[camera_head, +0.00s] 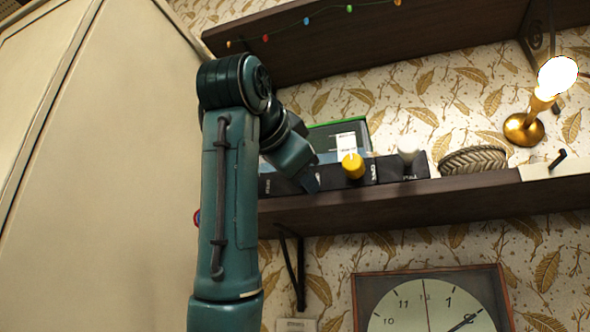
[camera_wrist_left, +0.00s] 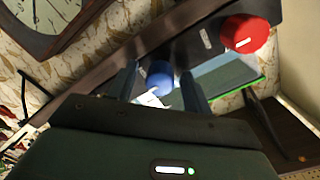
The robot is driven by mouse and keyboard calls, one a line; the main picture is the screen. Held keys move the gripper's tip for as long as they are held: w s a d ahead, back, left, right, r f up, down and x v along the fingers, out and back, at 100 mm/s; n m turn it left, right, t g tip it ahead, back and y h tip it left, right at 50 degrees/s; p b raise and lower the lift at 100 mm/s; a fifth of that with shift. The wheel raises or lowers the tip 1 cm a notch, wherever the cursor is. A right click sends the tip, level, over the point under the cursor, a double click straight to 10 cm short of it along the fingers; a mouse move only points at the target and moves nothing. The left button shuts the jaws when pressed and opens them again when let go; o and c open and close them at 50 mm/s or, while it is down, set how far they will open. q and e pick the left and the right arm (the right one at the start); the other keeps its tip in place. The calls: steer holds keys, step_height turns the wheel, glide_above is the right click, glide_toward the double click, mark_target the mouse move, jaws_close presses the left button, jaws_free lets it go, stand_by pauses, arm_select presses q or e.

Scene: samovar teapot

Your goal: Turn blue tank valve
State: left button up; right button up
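The blue tank valve is a round blue knob (camera_wrist_left: 160,74) on a dark panel, seen in the left wrist view. My left gripper (camera_wrist_left: 160,82) has its two fingers apart, one on each side of the blue knob. I cannot tell whether the fingers touch it. In the head view my left arm reaches up to the shelf and hides the blue knob; the left gripper (camera_head: 311,180) is only partly visible there. A red knob (camera_wrist_left: 245,33) is beside the blue one in the wrist view. My right gripper is not in view.
A yellow knob (camera_head: 352,166) and a white knob (camera_head: 408,152) are on dark boxes along the wooden shelf (camera_head: 450,195). A woven basket (camera_head: 475,160) and lit brass lamp (camera_head: 522,128) stand further right. An upper shelf (camera_head: 400,35) overhangs; a clock (camera_head: 430,305) hangs below.

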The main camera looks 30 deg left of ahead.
arm_select(q)
steer(key=shift+s, duration=0.1)
steer(key=f+b+v, duration=0.1)
steer(key=b+v, duration=0.7)
steer(key=v, duration=0.5)
steer(key=shift+r, duration=0.5)
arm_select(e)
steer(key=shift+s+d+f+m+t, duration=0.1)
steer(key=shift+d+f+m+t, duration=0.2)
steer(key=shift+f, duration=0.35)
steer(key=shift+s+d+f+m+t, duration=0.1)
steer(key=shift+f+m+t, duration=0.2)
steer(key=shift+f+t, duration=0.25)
arm_select(q)
steer(key=shift+d, duration=0.1)
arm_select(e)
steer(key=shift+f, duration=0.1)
